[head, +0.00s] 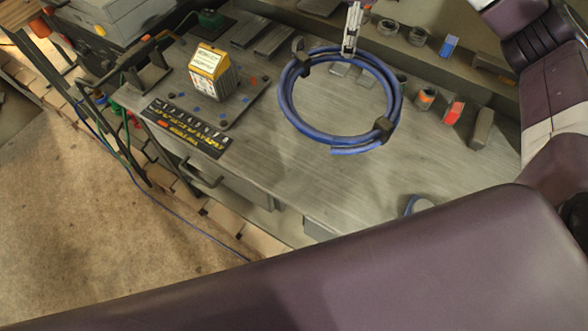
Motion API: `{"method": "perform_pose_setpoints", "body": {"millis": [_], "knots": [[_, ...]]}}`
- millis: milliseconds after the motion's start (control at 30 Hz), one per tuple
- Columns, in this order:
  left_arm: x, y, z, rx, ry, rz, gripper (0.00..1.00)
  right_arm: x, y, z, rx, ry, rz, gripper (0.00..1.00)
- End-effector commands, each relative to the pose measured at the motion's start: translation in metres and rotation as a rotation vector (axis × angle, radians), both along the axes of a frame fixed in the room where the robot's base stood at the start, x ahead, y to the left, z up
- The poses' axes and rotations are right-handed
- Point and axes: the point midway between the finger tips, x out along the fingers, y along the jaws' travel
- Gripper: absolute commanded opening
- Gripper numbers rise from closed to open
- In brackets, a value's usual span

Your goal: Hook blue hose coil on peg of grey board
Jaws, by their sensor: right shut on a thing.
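The blue hose coil (285,100) is a ring of several loops, tied with dark straps at upper left and lower right. In the head view it appears over the grey workbench (290,185); I cannot tell how far above the top it is. My right gripper (351,46) comes down from the top edge and is shut on the coil's upper rim. The hose's free end shows at the bottom of the ring. I cannot make out the grey board or its peg. My left gripper is not in view.
A yellow-and-grey box (212,73) stands on a plate at the bench's left, behind a black labelled strip (186,128). Small containers, including an orange-banded one (425,98), and a red block (453,112) stand at right. The bench's front middle is mostly clear.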

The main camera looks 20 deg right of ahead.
Motion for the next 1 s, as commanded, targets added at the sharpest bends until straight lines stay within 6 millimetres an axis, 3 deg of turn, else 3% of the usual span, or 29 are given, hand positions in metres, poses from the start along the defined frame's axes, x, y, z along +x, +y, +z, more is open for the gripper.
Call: {"method": "perform_pose_setpoints", "body": {"millis": [100, 300, 700, 867, 1000], "knots": [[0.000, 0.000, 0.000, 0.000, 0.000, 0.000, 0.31, 0.007, -0.006, 0.007, 0.001, 0.000, -0.163, 0.00], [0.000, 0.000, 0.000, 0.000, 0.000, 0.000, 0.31, 0.013, -0.011, 0.012, 0.001, -0.001, -0.316, 0.00], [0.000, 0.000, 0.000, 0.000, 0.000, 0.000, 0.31, 0.014, -0.012, 0.011, 0.001, 0.000, -0.342, 0.00], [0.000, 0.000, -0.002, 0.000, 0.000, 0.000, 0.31, 0.013, -0.011, -0.008, 0.001, 0.004, -0.340, 0.00], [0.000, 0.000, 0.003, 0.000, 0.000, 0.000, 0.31, 0.012, -0.012, -0.039, -0.002, 0.007, -0.341, 0.00]]}}
